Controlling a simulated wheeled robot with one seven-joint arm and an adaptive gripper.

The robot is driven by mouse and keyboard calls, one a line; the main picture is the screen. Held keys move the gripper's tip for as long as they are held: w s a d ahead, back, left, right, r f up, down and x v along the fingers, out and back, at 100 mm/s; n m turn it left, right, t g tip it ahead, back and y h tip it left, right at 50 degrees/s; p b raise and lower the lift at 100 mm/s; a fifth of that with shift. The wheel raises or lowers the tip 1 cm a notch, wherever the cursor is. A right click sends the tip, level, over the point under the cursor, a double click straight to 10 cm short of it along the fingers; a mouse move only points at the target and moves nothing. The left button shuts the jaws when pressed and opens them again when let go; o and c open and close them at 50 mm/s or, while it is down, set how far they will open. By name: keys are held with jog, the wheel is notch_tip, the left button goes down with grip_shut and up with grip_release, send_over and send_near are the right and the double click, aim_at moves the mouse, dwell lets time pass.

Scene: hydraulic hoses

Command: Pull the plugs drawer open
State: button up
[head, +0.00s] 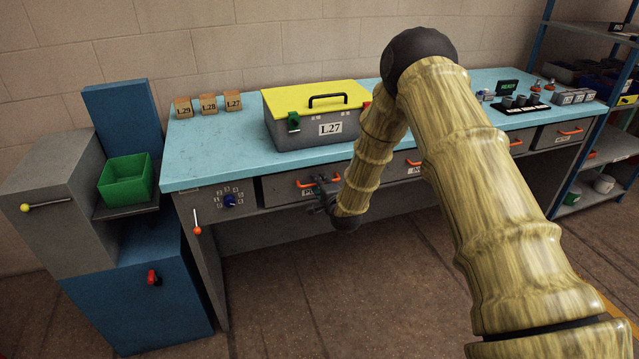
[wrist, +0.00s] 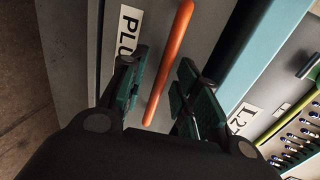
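The plugs drawer (head: 276,189) is a grey front under the blue bench top, left of centre in the head view. It looks shut. Its label (wrist: 127,30), partly covered, reads "PLU" in the wrist view. Its orange bar handle (wrist: 168,65) shows whole in the wrist view, and its left part shows in the head view (head: 304,183). My gripper (wrist: 160,88) is open, with one finger on each side of the handle and visible gaps to it. In the head view my gripper (head: 322,194) is at the drawer front, partly hidden by my arm.
A grey box with a yellow lid (head: 290,101), labelled L27, stands on the bench top (head: 220,145) above the drawer. A selector panel (head: 229,200) and an orange-tipped lever (head: 197,230) are to the left. More drawers (head: 557,134) run right. The floor in front is clear.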

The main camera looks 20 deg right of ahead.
jog(key=shift+w, duration=0.4)
grip_shut()
jog(key=shift+f, duration=0.1)
